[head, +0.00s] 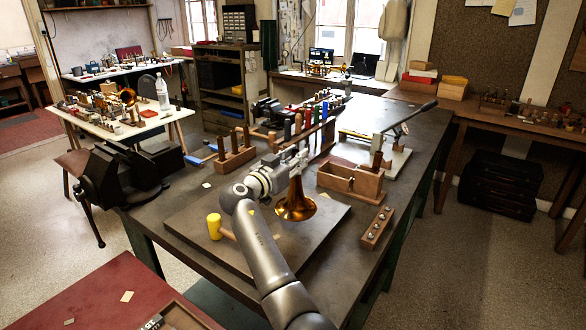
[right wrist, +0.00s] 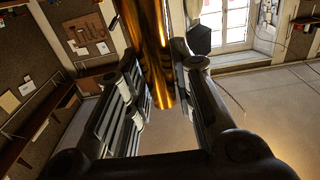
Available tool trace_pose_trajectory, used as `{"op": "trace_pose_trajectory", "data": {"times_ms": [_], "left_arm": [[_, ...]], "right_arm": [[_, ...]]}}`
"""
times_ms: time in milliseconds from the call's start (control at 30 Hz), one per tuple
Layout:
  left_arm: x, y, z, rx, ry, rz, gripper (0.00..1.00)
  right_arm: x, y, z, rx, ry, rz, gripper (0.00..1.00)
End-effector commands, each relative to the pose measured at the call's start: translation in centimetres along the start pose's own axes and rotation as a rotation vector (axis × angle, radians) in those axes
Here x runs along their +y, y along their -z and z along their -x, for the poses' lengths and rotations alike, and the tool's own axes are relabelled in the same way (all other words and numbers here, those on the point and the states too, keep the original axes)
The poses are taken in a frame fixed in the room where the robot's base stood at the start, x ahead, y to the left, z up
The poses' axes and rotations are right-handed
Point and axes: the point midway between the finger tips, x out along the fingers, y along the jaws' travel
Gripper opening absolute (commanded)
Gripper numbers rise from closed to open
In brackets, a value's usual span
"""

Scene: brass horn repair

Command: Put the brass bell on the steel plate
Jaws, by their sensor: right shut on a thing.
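The brass bell (head: 296,207) hangs flared end down in the head view, over the right part of the flat steel plate (head: 188,226) on the workbench. I cannot tell for sure whether its rim touches the plate. My right gripper (head: 291,163) is shut on the narrow upper stem of the bell. In the right wrist view the golden stem (right wrist: 155,50) runs between the two fingers of the gripper (right wrist: 160,82). My left gripper is not in view.
A yellow-headed mallet (head: 214,227) lies on the plate's left part. A wooden block with small parts (head: 376,228) and a wooden tool box (head: 350,182) stand to the right. A black vise (head: 115,178) is at the bench's left edge. A wooden peg rack (head: 236,158) stands behind.

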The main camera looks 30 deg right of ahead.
Motion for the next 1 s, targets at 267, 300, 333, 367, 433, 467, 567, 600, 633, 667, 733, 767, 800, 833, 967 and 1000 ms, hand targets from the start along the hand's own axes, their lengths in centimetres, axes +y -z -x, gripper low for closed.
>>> {"op": "trace_pose_trajectory", "data": {"times_ms": [267,300,333,367,433,467,567,600,633,667,733,767,800,833,967,1000], "left_arm": [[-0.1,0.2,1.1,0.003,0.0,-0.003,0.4],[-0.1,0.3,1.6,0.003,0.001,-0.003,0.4],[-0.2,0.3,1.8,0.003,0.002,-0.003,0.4],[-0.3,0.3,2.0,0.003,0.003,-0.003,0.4],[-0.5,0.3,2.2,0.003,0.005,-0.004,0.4],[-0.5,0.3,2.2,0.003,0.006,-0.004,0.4],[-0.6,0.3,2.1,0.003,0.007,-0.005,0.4],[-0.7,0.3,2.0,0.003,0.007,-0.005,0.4],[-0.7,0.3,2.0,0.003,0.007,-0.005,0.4],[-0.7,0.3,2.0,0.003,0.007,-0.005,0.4],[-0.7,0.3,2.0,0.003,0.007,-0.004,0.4],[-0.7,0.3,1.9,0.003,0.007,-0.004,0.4],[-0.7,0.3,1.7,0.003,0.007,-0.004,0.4],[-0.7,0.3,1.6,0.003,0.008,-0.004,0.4],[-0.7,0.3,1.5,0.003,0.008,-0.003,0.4],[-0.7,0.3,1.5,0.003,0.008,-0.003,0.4]], "right_arm": [[-0.8,-1.4,-0.2,0.0,0.0,0.004,0.0],[-0.8,-2.0,-0.2,0.0,0.0,0.005,0.0],[-0.8,-2.4,-0.2,0.0,0.001,0.005,0.0],[-0.8,-2.7,-0.2,0.0,0.0,0.003,0.0],[-0.8,-3.5,-0.2,0.001,0.0,0.002,0.0],[-0.8,-3.6,-0.2,0.002,0.0,0.001,0.0],[-0.8,-3.9,-0.2,0.002,0.0,-0.002,0.0],[-0.8,-3.9,-0.2,0.002,0.0,-0.002,0.0],[-0.8,-3.9,-0.2,0.002,0.0,-0.002,0.0],[-0.8,-3.9,-0.2,0.002,0.0,-0.002,0.0],[-0.8,-4.0,-0.2,0.002,0.0,-0.002,0.0],[-0.8,-4.0,-0.2,0.002,0.0,-0.002,0.0],[-0.8,-4.2,-0.2,0.002,0.0,-0.002,0.0],[-0.8,-4.2,-0.2,0.002,0.0,-0.002,0.0],[-0.8,-4.3,-0.2,0.0,0.0,0.0,0.3],[-0.8,-4.3,-0.2,0.0,0.0,0.0,0.35]]}}
